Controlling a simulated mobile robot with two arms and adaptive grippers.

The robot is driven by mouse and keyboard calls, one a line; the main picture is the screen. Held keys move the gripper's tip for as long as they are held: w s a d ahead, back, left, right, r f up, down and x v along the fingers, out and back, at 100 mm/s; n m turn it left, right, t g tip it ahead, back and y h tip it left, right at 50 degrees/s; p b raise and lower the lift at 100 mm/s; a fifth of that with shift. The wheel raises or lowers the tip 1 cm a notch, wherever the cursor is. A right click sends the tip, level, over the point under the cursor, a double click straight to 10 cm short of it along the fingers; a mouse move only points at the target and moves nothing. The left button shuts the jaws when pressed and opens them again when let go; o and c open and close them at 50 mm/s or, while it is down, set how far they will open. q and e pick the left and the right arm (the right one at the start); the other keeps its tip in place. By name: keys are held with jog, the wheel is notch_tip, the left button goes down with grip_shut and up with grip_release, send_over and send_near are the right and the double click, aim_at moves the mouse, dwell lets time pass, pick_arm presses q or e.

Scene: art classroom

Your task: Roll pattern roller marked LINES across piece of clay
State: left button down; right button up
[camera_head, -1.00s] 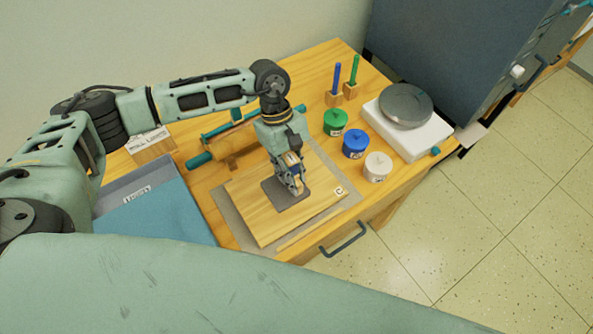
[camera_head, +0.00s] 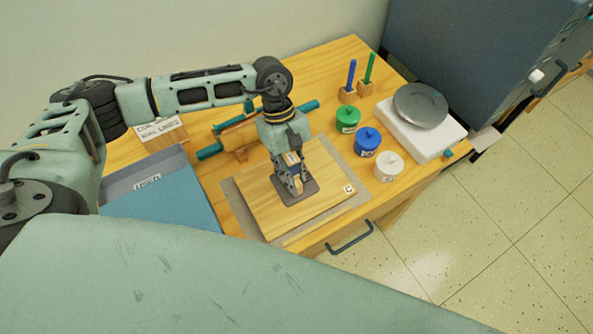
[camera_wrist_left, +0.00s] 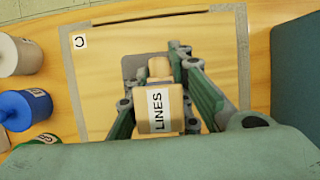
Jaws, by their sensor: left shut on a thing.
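My left gripper (camera_head: 292,183) points down over the wooden board (camera_head: 262,207), shut on the pattern roller. In the left wrist view the roller (camera_wrist_left: 158,108) sits between the two fingers of the gripper (camera_wrist_left: 167,90), with its LINES label facing the camera. The dark grey piece of clay (camera_head: 309,187) lies flat on the board under the gripper, and it also shows in the left wrist view (camera_wrist_left: 130,68). Whether the roller touches the clay is hidden by the fingers. My right gripper is out of view.
A rolling pin with teal handles (camera_head: 209,152) lies behind the board. Green (camera_head: 347,120), blue (camera_head: 367,142) and white (camera_head: 388,167) pots stand to the right, near a round grey disc (camera_head: 420,105).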

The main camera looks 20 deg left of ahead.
pick_arm(q)
jog(key=shift+s+a, duration=0.35)
jog(key=shift+s+a+f, duration=0.1)
jog(key=shift+s+a, duration=0.35)
jog(key=shift+s, duration=0.15)
jog(key=shift+s+a+b, duration=0.1)
jog(key=shift+b, duration=0.2)
jog(key=shift+s+a, duration=0.4)
jog(key=shift+s, duration=0.1)
jog(key=shift+b, duration=0.45)
